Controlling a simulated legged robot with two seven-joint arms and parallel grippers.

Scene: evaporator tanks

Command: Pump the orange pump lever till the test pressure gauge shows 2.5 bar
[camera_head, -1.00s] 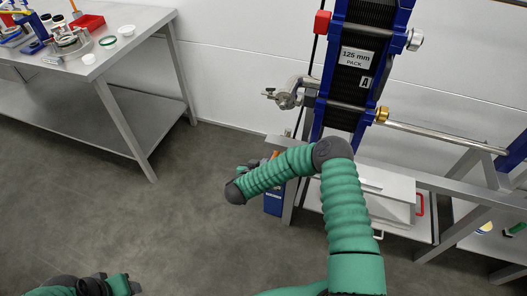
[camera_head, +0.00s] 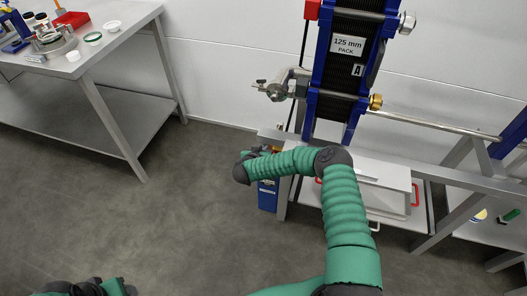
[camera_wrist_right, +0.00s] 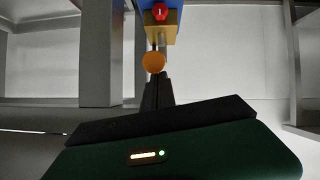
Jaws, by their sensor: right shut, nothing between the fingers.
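The blue pump body (camera_head: 267,197) stands low beside the frame leg in the head view, partly behind my right forearm. In the right wrist view, the orange round end of the pump lever (camera_wrist_right: 154,62) shows just beyond the fingertips of my right gripper (camera_wrist_right: 157,80). The gripper is shut and empty; whether it touches the orange end I cannot tell. In the head view the right gripper is mostly hidden behind the wrist. My left gripper is at the bottom left edge, cut off, its fingers unclear. No readable test pressure gauge shows.
The blue plate pack (camera_head: 345,75) stands above the pump on a grey metal frame (camera_head: 465,182). A red knob (camera_wrist_right: 160,12) is above the orange end in the wrist view. A bench (camera_head: 120,55) with small items is at the left. The floor between is clear.

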